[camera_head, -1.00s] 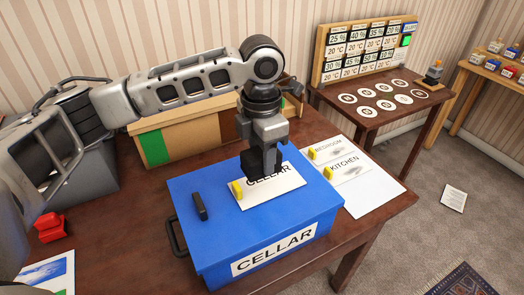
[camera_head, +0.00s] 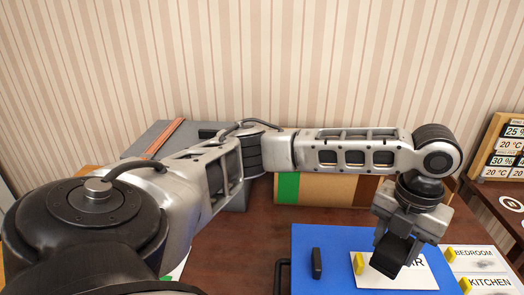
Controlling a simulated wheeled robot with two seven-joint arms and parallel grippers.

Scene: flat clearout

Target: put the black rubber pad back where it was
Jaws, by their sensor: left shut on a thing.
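Whether the piece touches the card cannot be told. A small black block (camera_head: 316,263) stands on the lid to the left of the card. A yellow piece (camera_head: 362,263) sits on the card's left edge. My right gripper is not in view.
A cardboard box (camera_head: 325,190) with a green patch and a grey box (camera_head: 158,133) stand at the back. BEDROOM (camera_head: 482,266) and KITCHEN (camera_head: 497,284) cards lie right of the blue box. A card rack (camera_head: 500,165) stands on another table at far right.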

